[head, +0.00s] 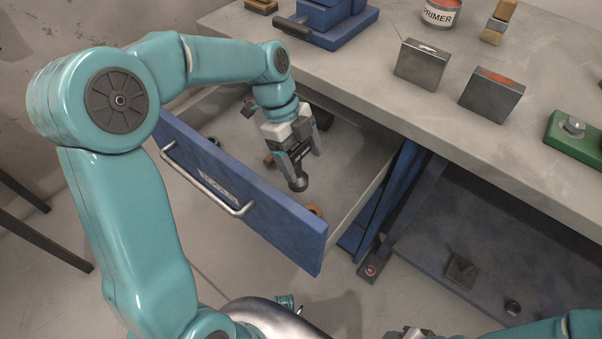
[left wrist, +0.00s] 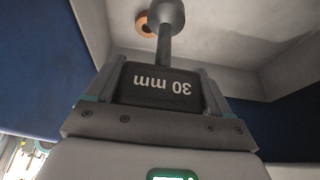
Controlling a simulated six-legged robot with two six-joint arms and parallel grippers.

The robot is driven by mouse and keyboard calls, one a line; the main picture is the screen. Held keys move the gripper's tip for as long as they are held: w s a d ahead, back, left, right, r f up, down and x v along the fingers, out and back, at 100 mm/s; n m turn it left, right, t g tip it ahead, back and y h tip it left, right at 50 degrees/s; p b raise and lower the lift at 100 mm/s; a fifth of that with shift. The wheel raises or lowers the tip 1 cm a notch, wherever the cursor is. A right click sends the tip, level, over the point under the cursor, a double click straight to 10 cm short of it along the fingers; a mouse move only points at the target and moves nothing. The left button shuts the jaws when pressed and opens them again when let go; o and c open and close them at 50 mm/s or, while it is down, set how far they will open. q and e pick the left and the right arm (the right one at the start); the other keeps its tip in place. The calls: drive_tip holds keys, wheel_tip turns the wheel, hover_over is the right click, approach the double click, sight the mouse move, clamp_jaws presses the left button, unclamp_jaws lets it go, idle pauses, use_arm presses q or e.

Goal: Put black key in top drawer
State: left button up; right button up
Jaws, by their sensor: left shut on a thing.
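The black key (left wrist: 158,86) has a dark block handle marked "30 mm", a grey shaft and a round grey end. My left gripper (head: 297,155) is shut on its handle, and the round end (head: 298,184) points down. The gripper and key are over the inside of the open top drawer (head: 235,190), which has a blue front and a silver handle. In the left wrist view the key's end points toward the drawer floor (left wrist: 215,42); I cannot tell if it touches. My right gripper (head: 408,332) is barely in view at the bottom edge.
An orange-brown ring (head: 315,210) lies in the drawer near its front, with small dark items behind. The bench top (head: 440,110) above holds a blue vise (head: 325,22), a primer can (head: 440,14), metal blocks (head: 421,64) and a green block (head: 573,138).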

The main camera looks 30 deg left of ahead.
sight(301, 173)
use_arm(q)
wheel_tip(301, 173, down, 6)
drive_tip(key=shift+r+b, duration=0.2)
drive_tip(key=shift+b, duration=0.4)
drive_tip(key=o, duration=1.2)
drive_tip(key=shift+f, duration=0.2)
drive_tip(key=shift+c, duration=0.2)
drive_tip(key=o, duration=0.3)
drive_tip(key=shift+r, duration=0.3)
drive_tip(key=p+v, duration=0.3)
drive_tip(key=v, duration=0.9)
drive_tip(key=shift+d, duration=0.1)
